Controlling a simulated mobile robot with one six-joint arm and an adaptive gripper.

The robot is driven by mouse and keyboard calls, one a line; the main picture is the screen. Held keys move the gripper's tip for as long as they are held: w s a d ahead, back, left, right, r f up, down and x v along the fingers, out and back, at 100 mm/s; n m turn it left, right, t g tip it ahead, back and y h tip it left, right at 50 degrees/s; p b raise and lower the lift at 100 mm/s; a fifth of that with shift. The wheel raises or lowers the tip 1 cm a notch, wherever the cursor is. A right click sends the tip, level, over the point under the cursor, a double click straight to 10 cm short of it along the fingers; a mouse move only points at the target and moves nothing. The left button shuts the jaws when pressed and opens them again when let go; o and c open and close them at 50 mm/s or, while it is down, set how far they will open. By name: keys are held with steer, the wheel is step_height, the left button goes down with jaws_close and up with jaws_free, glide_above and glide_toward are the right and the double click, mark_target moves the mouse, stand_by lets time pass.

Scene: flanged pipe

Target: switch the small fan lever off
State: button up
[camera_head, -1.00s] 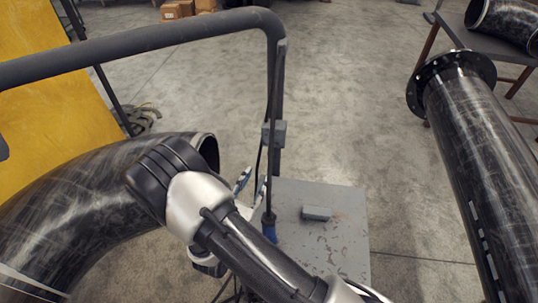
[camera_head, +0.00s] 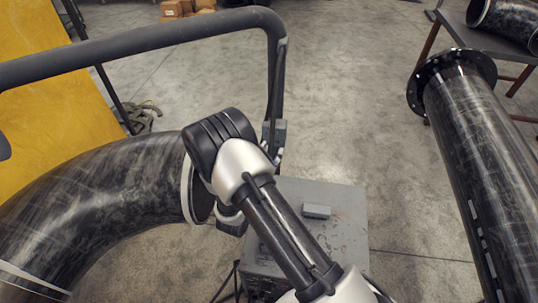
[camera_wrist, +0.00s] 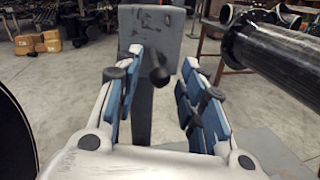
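A small grey switch box (camera_wrist: 152,35) is fixed on a dark post, and a short black lever (camera_wrist: 158,74) sticks out of its front. In the head view the box (camera_head: 280,133) shows partly beside my wrist, and the lever cannot be made out there. My gripper (camera_wrist: 162,57) is open, with blue-padded fingers on either side of the lever. The fingers reach toward the box's lower part, and I see empty space between pads and lever. Whether a fingertip touches the box cannot be told. In the head view my wrist hides most of the gripper.
A grey cabinet (camera_head: 345,218) with a small block (camera_head: 316,211) on top stands below. A thick grey rail (camera_head: 150,38) runs beside the post. A large black pipe elbow (camera_head: 110,190) is at the left, and a flanged black pipe (camera_head: 480,150) at the right. Open floor lies beyond.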

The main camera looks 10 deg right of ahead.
jaws_close()
steer(key=f+t+h+b, duration=0.1)
steer(key=b, duration=0.4)
steer(key=shift+w+f+m+b, duration=0.15)
steer(key=shift+m+b, duration=0.15)
stand_by(0.3)
steer(key=shift+o, duration=0.5)
jaws_free()
steer(key=shift+t, duration=0.3)
